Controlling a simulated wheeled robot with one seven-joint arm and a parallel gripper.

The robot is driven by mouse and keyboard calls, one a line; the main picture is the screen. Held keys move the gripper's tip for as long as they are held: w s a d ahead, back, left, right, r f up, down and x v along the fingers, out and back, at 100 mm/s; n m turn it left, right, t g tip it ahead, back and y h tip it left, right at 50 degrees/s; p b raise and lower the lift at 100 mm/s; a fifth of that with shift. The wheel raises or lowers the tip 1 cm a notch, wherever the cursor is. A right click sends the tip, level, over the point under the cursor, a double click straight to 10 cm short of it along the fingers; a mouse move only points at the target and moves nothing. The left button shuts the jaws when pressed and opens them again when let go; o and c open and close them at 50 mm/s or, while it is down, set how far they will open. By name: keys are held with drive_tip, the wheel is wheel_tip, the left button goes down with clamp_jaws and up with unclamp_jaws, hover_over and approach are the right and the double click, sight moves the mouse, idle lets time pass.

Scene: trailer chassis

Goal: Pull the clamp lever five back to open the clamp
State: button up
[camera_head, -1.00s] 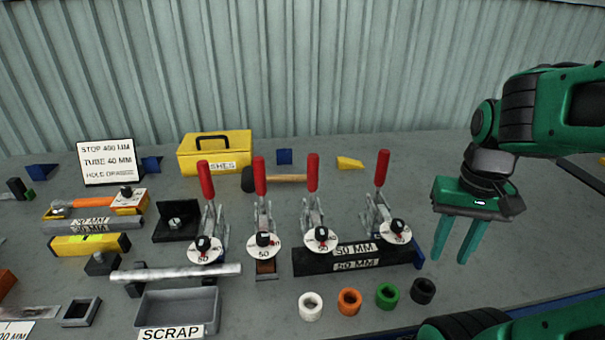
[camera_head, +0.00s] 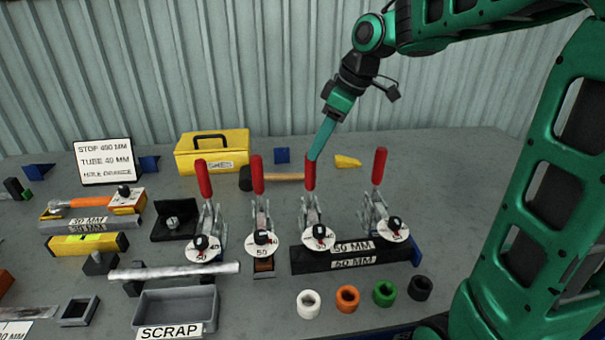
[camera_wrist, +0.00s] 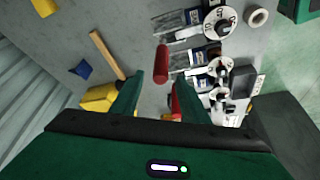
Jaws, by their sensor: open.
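Four toggle clamps with upright red lever handles stand in a row on the bench in the head view: the leftmost handle (camera_head: 203,178), the second (camera_head: 257,174), the third (camera_head: 310,172) and the rightmost (camera_head: 379,165). No number shows which is lever five. My gripper (camera_head: 319,147) points down at the top of the third handle, overlapping it in the picture; contact cannot be told. In the wrist view my gripper (camera_wrist: 158,92) is open, with one red handle (camera_wrist: 161,63) ahead between the fingertip lines and another red handle (camera_wrist: 175,103) partly hidden by the right finger.
A yellow box (camera_head: 212,154) and a hammer (camera_head: 276,177) lie behind the clamps. Labelled dark bars (camera_head: 346,255) sit below the right clamps, with coloured rings (camera_head: 347,298) in front. A grey scrap tray (camera_head: 176,308) stands front left. Bench right of the clamps is clear.

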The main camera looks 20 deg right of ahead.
sight(310, 186)
drive_tip(key=x, duration=1)
drive_tip(key=shift+s+f, duration=0.1)
clamp_jaws()
